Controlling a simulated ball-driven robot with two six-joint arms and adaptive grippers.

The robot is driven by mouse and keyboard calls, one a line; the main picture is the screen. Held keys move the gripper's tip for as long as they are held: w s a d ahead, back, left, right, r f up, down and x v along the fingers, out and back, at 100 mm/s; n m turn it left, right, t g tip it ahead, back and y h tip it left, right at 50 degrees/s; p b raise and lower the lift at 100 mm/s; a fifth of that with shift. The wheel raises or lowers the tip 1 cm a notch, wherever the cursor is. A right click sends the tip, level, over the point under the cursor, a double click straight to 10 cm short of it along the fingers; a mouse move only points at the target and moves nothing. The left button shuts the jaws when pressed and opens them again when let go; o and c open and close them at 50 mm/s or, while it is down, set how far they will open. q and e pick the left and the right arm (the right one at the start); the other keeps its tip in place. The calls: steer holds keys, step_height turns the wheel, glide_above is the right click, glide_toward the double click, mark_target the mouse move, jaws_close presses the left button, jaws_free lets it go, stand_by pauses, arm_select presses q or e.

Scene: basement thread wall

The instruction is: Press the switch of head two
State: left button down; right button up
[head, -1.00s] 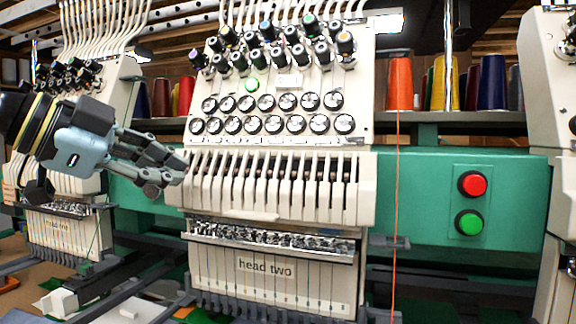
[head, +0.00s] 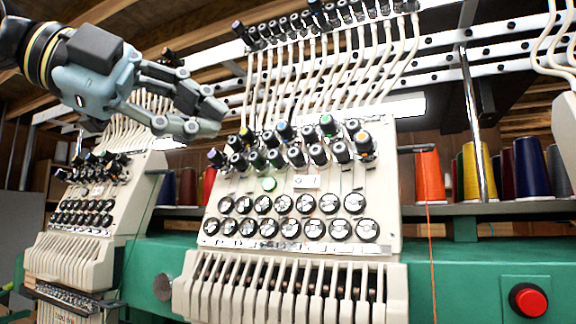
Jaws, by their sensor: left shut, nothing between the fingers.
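Head two (head: 225,222) is the cream embroidery head in the middle of the head view. My left gripper (head: 210,118) comes in from the upper left, shut and empty. Its fingertips appear up and left of the lamp and plate, near the upper tension knobs, apart from the plate. My right gripper is not in view.
Tension knobs (head: 285,131) stick out above the panel, with white thread tubes (head: 330,75) rising behind. Another head (head: 75,240) stands at the left. Coloured thread cones (head: 430,175) stand at the right. A red button (head: 528,299) sits on the green beam (head: 470,275).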

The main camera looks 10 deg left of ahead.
arm_select(q)
steer(key=p, duration=0.4)
glide_toward(318, 181)
steer(key=x, duration=0.5)
steer(key=shift+d, duration=0.15)
